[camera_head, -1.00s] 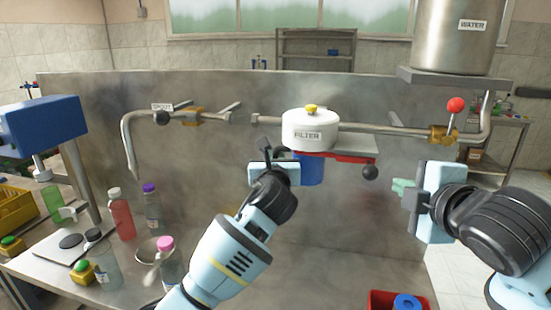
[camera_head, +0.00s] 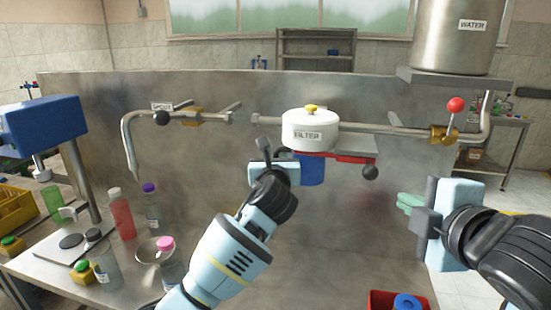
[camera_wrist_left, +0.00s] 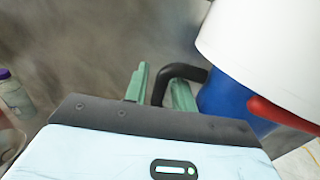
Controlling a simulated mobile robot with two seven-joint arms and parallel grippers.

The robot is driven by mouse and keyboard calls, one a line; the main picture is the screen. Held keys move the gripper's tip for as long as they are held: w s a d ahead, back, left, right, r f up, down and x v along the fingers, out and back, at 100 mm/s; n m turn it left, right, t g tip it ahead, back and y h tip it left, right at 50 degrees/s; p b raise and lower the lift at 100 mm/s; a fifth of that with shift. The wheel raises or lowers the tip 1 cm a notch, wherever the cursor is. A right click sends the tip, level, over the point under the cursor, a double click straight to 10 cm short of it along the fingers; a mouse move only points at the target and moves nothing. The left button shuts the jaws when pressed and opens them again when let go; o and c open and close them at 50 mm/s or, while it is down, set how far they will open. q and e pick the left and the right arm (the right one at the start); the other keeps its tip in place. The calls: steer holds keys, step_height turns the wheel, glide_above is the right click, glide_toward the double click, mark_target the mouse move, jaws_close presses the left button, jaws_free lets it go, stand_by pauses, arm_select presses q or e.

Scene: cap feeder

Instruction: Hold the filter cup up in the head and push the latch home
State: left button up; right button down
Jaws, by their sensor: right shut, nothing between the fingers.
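The white filter head (camera_head: 310,130) is on the pipe, with the blue filter cup (camera_head: 308,171) directly below it. The red latch (camera_head: 345,157) runs right from under the head, ending in a black knob (camera_head: 370,172). My left gripper (camera_head: 273,152) is at the cup's left side. In the left wrist view its green fingers (camera_wrist_left: 160,88) stand apart on either side of the cup's black handle (camera_wrist_left: 186,72); they look open around it. The blue cup also shows there (camera_wrist_left: 225,103). My right gripper (camera_head: 408,203) is shut and empty, right of and below the knob, apart from it.
A red-knobbed valve (camera_head: 455,106) is on the pipe at right, below the water tank (camera_head: 458,35). Several bottles, including a red one (camera_head: 122,218), stand at lower left. A red bin (camera_head: 380,298) is at the bottom right. The space below the cup is clear.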

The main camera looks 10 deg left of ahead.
arm_select(q)
steer(key=shift+o, duration=1)
steer(key=shift+f, duration=0.1)
steer(key=shift+s, duration=0.1)
